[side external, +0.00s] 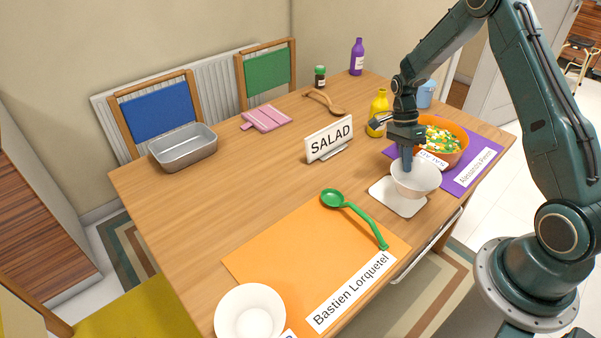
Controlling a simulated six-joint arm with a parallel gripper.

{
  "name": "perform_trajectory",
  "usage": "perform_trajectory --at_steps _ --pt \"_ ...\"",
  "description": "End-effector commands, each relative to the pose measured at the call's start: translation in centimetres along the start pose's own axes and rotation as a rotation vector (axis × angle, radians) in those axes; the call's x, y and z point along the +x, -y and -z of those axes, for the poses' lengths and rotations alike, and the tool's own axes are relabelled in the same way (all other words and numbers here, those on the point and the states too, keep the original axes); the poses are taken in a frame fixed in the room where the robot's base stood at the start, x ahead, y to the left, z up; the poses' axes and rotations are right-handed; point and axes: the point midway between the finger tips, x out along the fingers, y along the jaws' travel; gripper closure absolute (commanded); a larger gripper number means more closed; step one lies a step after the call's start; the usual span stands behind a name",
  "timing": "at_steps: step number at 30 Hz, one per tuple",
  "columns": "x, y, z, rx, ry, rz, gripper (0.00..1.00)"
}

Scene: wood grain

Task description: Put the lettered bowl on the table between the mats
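An orange bowl (458,157) holds chopped salad and rests on the purple mat (472,182) at right. A white tag by its front reads "SALAD", seen nearly upside down. A small white bowl (417,184) is just in front of it, over a white square board (385,192). My gripper (407,165) points down at the white bowl's left inner rim; whether its fingers pinch the rim is unclear. A second white bowl (250,312) stands at the orange mat's (262,262) near-left corner, with a partly cut-off lettered tag beside it.
A "SALAD" sign (329,140) stands mid-table between the mats. A green ladle (352,212) lies on the orange mat. A yellow bottle (378,110) and blue cup (426,93) are behind my gripper. A metal pan (183,148), pink board (266,118) and wooden spoon (325,101) lie along the far side.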

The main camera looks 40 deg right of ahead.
Motion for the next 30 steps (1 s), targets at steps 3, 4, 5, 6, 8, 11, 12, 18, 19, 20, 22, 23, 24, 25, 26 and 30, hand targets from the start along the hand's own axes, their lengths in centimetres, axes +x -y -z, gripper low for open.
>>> perform_trajectory --at_steps 3,4,5,6,8,11,12,18,19,20,22,23,24,25,26,30 --pt "0.6 0.2 0.0 0.0 0.0 -0.003 1.0" --pt "0.8 0.3 0.0 0.0 0.0 -0.004 1.0" --pt "1.1 0.4 0.0 0.0 0.0 -0.004 1.0" --pt "1.6 0.6 0.0 0.0 0.0 -0.003 1.0" --pt "2.2 0.8 0.0 0.0 0.0 -0.004 1.0" --pt "3.2 1.3 0.0 0.0 0.0 -0.003 1.0" --pt "3.5 1.4 0.0 0.0 0.0 -0.003 1.0" --pt "3.9 1.6 0.0 0.0 0.0 -0.001 1.0" --pt "3.9 1.6 0.0 0.0 0.0 -0.001 1.0" --pt "3.9 1.6 0.0 0.0 0.0 -0.001 1.0" --pt "3.9 1.6 0.0 0.0 0.0 -0.001 1.0" --pt "3.9 1.6 0.0 0.0 0.0 -0.001 1.0" --pt "4.0 1.6 0.0 0.0 0.0 -0.001 1.0" --pt "4.0 1.6 0.0 0.0 0.0 -0.001 1.0" --pt "4.1 1.6 0.0 0.0 0.0 -0.001 1.0" --pt "4.2 1.7 0.0 0.0 0.0 -0.001 0.79"
